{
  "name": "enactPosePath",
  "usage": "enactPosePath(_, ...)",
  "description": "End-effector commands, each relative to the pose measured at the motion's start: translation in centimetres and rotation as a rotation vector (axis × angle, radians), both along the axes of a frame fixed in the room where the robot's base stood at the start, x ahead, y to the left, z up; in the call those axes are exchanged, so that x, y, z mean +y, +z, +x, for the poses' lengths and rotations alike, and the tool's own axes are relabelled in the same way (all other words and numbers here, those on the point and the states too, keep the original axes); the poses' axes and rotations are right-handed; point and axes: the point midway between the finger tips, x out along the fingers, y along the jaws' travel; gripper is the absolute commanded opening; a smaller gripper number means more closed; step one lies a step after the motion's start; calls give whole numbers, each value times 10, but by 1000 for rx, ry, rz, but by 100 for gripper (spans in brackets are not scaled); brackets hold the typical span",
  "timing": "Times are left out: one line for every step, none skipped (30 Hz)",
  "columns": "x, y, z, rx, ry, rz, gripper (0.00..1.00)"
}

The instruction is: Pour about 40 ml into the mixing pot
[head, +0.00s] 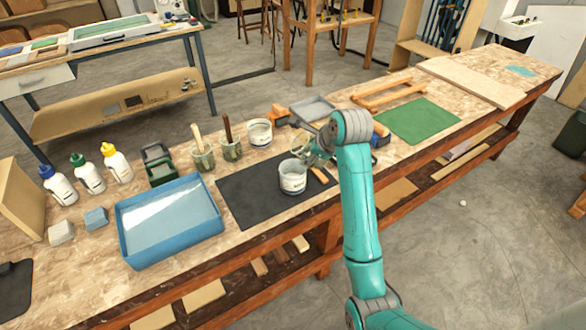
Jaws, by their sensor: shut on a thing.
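A white pot (293,179) with a dark printed label stands upright on the black mat (250,203); I take it for the mixing pot. My gripper (312,153) is just above and right of this pot, partly hidden by my own arm. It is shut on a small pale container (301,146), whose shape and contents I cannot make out. The held container looks close to the pot's rim, but I cannot tell whether it touches or whether liquid is flowing. A second white tub (260,133) stands behind the mat.
A blue tray (170,220) lies left of the mat. Bottles with blue, green and yellow caps (118,163) stand farther left. Brush pots (202,156) stand behind the mat. A grey tray (312,109), wooden frame (388,93) and green mat (418,121) lie beyond my arm.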

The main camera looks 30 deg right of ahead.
Motion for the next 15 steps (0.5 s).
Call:
enactPosePath(3, 3, 1, 12, 2, -27, 18)
enactPosePath(2, 2, 1, 23, 2, -43, 18)
enactPosePath(2, 0, 1, 35, 1, -64, 18)
enactPosePath(2, 0, 1, 42, 0, -77, 18)
enactPosePath(2, -1, 1, 49, 1, -91, 18)
enactPosePath(2, -2, 1, 58, 2, -108, 18)
enactPosePath(1, -2, 1, 63, 0, -119, 18)
enactPosePath(1, -3, 1, 69, 1, -128, 18)
enactPosePath(1, -3, 0, 76, 0, -142, 18)
enactPosePath(1, -4, 0, 81, 1, -151, 18)
enactPosePath(1, -4, 0, 84, 1, -158, 18)
enactPosePath(1, -5, 0, 90, 0, -168, 18)
enactPosePath(1, -5, 0, 94, 0, -174, 18)
enactPosePath(1, -5, 0, 97, 0, -180, 18)
enactPosePath(1, -6, 1, 102, 0, -189, 18)
